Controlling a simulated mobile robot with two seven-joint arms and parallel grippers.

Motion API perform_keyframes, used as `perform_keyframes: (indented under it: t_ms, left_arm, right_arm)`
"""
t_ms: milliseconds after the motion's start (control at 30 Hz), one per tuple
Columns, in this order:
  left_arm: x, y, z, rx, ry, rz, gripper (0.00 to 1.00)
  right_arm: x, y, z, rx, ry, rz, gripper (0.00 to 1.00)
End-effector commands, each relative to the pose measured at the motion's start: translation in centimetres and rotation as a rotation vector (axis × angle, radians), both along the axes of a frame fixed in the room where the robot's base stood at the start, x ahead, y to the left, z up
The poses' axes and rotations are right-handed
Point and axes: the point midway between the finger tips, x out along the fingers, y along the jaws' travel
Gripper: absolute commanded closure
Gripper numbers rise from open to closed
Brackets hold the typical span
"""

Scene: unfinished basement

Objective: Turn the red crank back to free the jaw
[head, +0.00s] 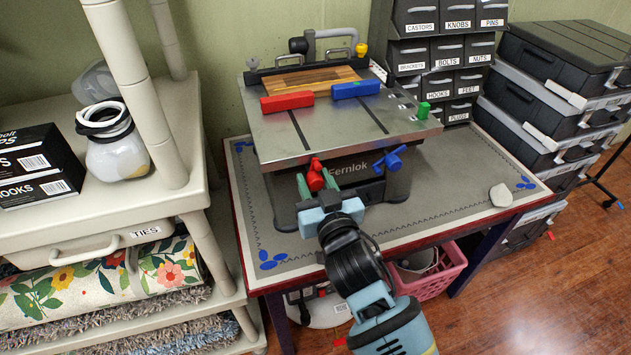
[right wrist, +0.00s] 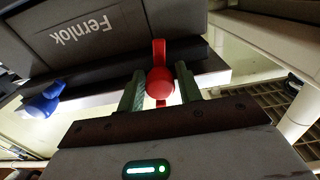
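The red crank (head: 315,176) is on the front of the grey Fernlok bench machine (head: 347,128), left of its name. In the right wrist view the red crank (right wrist: 160,82) has a round knob and a bar standing up behind it. My right gripper (head: 318,187) is at the crank, its two green fingers apart, one on each side of the knob. In the right wrist view the fingers (right wrist: 160,90) look open, with small gaps beside the knob. A red jaw block (head: 287,102) and a blue jaw block (head: 355,89) lie along the striped wooden board (head: 310,79). My left gripper is out of view.
A blue crank (head: 389,159) sits right of the red one, also in the right wrist view (right wrist: 42,101). The machine stands on a mat-topped table (head: 440,200) with a stone (head: 501,195). A beige shelf (head: 190,190) stands close on the left; labelled bins (head: 433,55) stand behind.

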Motion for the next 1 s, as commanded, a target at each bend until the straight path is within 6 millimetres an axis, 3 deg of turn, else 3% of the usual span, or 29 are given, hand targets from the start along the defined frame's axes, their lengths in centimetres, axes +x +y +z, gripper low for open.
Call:
perform_keyframes:
  t_ms: [33, 200, 567, 1000]
  left_arm:
    - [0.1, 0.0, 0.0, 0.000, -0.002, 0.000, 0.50]
    - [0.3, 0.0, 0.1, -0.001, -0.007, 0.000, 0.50]
    - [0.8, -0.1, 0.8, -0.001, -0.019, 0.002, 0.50]
    - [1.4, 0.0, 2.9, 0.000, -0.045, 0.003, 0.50]
  right_arm:
    - [0.0, 0.0, 0.0, 0.000, 0.000, 0.000, 0.72]
    - [0.0, 0.0, 0.0, 0.000, 0.000, 0.000, 0.94]
    - [0.0, 0.0, 0.2, -0.062, -0.021, 0.000, 0.94]
    - [0.0, -0.1, 0.3, -0.395, -0.130, -0.001, 0.94]
